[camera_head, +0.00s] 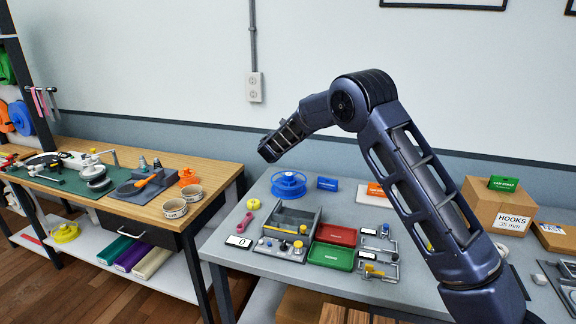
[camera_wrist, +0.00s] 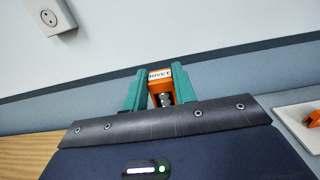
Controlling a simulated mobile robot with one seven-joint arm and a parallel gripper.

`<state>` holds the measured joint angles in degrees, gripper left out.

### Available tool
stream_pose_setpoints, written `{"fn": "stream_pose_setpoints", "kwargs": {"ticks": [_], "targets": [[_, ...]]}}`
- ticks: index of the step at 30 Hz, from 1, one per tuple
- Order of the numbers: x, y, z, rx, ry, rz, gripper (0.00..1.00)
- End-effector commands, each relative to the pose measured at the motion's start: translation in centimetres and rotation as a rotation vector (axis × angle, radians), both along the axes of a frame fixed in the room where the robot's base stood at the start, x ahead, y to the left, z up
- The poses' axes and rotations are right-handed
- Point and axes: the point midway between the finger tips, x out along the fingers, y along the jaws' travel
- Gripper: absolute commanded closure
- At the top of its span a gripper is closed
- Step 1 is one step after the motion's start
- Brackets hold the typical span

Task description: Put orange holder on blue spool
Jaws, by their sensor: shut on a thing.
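In the wrist view my gripper (camera_wrist: 160,88) has its two teal fingers closed on an orange holder (camera_wrist: 157,84). The holder has a white label reading RIVET, and a metal part shows below the label. In the head view my arm reaches left above the grey table; the fingers and the held holder cannot be made out there. The blue spool (camera_head: 289,184) lies flat at the back left of the grey table, below my arm's end and apart from it.
A small blue box (camera_head: 327,183) is right of the spool. A grey tray (camera_head: 292,219), a red box (camera_head: 336,235) and a green box (camera_head: 331,256) stand in front. The wooden bench (camera_head: 150,160) is at left.

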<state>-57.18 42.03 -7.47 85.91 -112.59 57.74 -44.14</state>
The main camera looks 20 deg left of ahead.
Motion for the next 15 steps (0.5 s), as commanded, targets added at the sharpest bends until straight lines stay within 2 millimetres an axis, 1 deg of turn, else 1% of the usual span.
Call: {"fn": "stream_pose_setpoints", "kwargs": {"ticks": [1, 3, 9, 12, 15], "targets": [[0.0, 0.0, -1.2, -0.003, 0.000, -0.001, 0.98], [0.0, 0.0, -2.7, -0.003, 0.000, 0.000, 0.98], [0.0, 0.0, -6.9, -0.002, -0.001, 0.000, 0.98], [0.0, 0.0, -8.5, -0.001, 0.000, 0.000, 0.98], [0.0, 0.0, -9.5, 0.000, -0.001, -0.001, 0.98]]}}
